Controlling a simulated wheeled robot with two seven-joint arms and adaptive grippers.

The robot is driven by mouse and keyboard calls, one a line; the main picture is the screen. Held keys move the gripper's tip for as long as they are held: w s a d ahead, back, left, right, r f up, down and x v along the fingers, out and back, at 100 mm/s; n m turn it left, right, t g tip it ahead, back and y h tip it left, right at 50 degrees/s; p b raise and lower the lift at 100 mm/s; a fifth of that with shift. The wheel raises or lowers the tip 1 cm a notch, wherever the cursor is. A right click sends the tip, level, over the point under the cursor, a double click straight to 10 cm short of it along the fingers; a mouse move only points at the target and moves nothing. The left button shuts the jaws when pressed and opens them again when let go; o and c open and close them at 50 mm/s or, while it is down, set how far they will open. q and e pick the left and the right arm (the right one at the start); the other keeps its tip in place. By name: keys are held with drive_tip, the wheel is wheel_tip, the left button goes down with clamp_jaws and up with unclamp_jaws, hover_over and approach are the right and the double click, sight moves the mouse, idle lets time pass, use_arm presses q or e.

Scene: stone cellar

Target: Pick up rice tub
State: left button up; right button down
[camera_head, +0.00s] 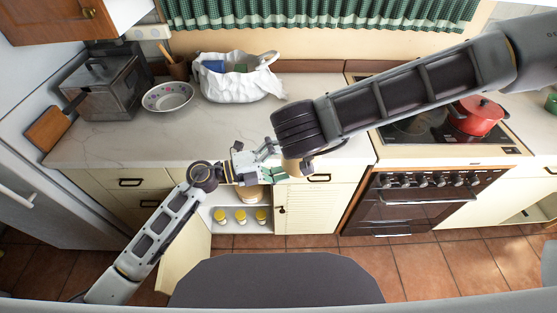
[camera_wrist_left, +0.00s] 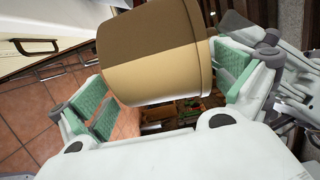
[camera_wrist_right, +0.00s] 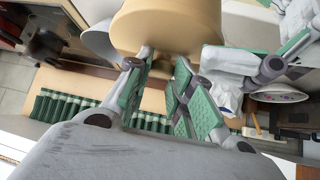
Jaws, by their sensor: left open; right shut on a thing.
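The rice tub is a tan and brown cylinder; a small part of it (camera_head: 291,168) shows under my right forearm in the head view. In the left wrist view the tub (camera_wrist_left: 158,50) fills the top middle. My left gripper (camera_head: 270,166) is open, its green-padded fingers on either side of the tub; I cannot tell whether they touch it. In the right wrist view the tub (camera_wrist_right: 165,25) is at the top, and my right gripper (camera_wrist_right: 160,78) is shut on its narrow end. The right fingers are mostly hidden in the head view.
Below, an open cupboard holds several yellow-lidded jars (camera_head: 240,217), with its door (camera_head: 183,255) swung out. The counter (camera_head: 220,135) carries a bowl (camera_head: 167,96), a white bag (camera_head: 238,83) and a metal box (camera_head: 105,88). A red pot (camera_head: 477,117) stands on the stove.

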use_arm(q)
drive_tip(key=c, duration=1.1)
drive_tip(key=shift+c, duration=0.5)
use_arm(e)
drive_tip(key=c, duration=1.2)
unclamp_jaws()
use_arm(q)
drive_tip(key=shift+c, duration=0.2)
use_arm(e)
drive_tip(key=shift+o, duration=0.2)
drive_tip(key=shift+a, duration=0.1)
use_arm(q)
drive_tip(key=shift+r, duration=0.1)
use_arm(e)
drive_tip(key=shift+s+r, duration=0.15)
drive_tip(key=v, duration=1.1)
drive_tip(key=shift+r, duration=0.25)
drive_tip(key=shift+s, duration=0.15)
